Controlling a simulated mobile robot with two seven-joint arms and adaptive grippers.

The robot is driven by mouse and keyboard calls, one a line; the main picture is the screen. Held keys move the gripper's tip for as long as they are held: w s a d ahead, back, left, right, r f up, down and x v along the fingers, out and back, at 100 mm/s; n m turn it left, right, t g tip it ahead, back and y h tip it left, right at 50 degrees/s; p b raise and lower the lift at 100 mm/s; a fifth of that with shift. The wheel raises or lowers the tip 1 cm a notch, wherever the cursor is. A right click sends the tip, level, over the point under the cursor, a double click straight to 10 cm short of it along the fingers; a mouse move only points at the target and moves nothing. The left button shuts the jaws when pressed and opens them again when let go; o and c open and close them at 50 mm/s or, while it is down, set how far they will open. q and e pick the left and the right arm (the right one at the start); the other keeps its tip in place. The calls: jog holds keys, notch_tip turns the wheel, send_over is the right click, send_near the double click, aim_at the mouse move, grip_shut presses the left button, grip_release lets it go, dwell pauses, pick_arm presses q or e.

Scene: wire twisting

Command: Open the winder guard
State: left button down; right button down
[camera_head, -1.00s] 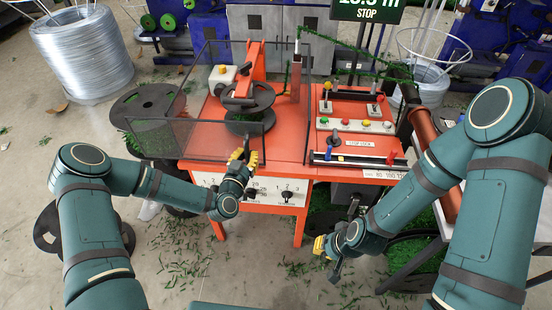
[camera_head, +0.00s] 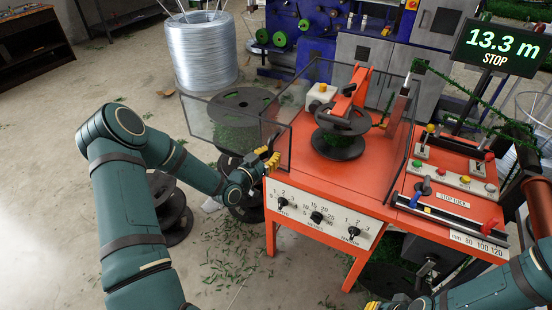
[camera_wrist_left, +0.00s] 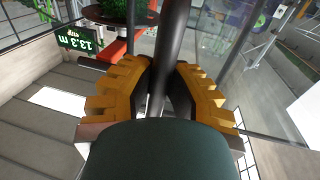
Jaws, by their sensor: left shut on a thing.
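The winder guard is a set of clear, dark-framed panels (camera_head: 222,126) on the orange winder table (camera_head: 350,190). One panel stands out past the table's left edge, and the front of the winding reel (camera_head: 338,145) is uncovered. My left gripper (camera_head: 268,160), with yellow fingers, is at the guard's front left. In the left wrist view its fingers (camera_wrist_left: 160,85) are shut around a dark upright bar, the guard handle (camera_wrist_left: 170,45). My right gripper (camera_head: 374,305) is mostly cut off at the bottom edge; its finger opening cannot be made out.
A control panel with levers and buttons (camera_head: 455,180) is on the table's right. A display (camera_head: 500,47) reads 13.3 m STOP. Dark spools (camera_head: 240,100) and a silver wire coil (camera_head: 203,52) stand at left.

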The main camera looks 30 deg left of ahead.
pick_arm(q)
jog(key=c, duration=0.9)
grip_release()
jog(key=shift+s, duration=0.1)
jog(key=s+a, duration=0.2)
jog(key=s, duration=0.9)
jog(key=shift+s+a, duration=0.2)
jog(key=shift+s, duration=0.15)
